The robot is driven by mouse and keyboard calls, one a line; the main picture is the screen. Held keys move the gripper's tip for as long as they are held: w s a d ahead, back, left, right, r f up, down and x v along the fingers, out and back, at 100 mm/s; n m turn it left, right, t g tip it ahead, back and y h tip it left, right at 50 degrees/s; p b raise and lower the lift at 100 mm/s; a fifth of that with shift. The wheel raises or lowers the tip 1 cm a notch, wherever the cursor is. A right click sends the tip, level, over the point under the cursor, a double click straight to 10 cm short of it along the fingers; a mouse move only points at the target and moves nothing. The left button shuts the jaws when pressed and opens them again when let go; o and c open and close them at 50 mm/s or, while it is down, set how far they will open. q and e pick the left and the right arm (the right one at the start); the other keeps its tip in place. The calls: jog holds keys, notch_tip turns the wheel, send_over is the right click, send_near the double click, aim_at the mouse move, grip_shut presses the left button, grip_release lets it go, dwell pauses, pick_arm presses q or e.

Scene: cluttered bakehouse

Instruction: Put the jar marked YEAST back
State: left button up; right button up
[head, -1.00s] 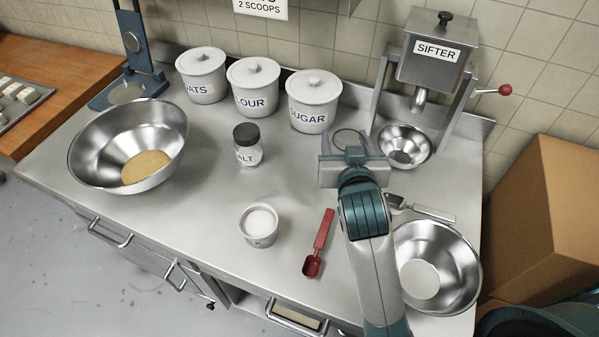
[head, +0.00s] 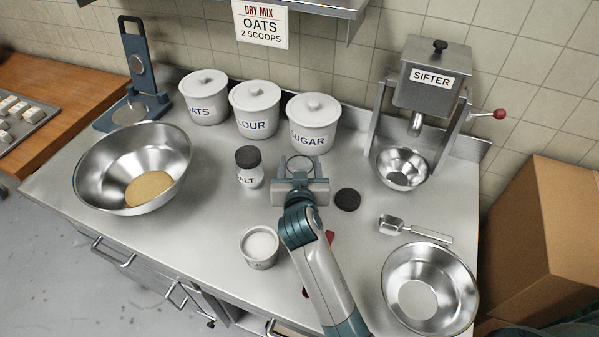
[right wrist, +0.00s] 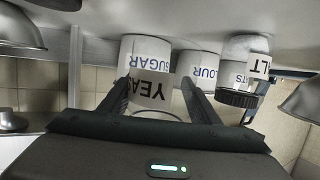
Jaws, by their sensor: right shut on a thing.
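The jar marked YEAST (right wrist: 152,90) is between the fingers of my right gripper (right wrist: 155,92) in the right wrist view, its label partly cut off and upside down there. In the head view, my right gripper (head: 301,176) is shut on it, in front of the SUGAR canister; only the jar's round rim (head: 301,163) shows, with no lid on it. Whether the jar touches the counter I cannot tell. A flat black disc (head: 347,200), like a lid, lies on the counter right of the gripper. My left gripper is not in view.
The SALT jar (head: 249,167) stands close left of my right gripper. Canisters OATS (head: 204,98), FLOUR (head: 255,108) and SUGAR (head: 313,123) line the back. A small white cup (head: 259,247), metal scoop (head: 415,230), steel bowl (head: 429,288) and sifter (head: 433,78) stand around.

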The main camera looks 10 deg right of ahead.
dwell(0.3)
notch_tip(320, 180, down, 3)
jog(key=shift+f+p, duration=0.2)
jog(key=shift+p, duration=0.4)
jog(key=shift+f, duration=0.35)
jog(key=shift+f, duration=0.2)
jog(key=o, duration=1.1)
jog(key=shift+r, duration=0.1)
jog(key=shift+r, duration=0.15)
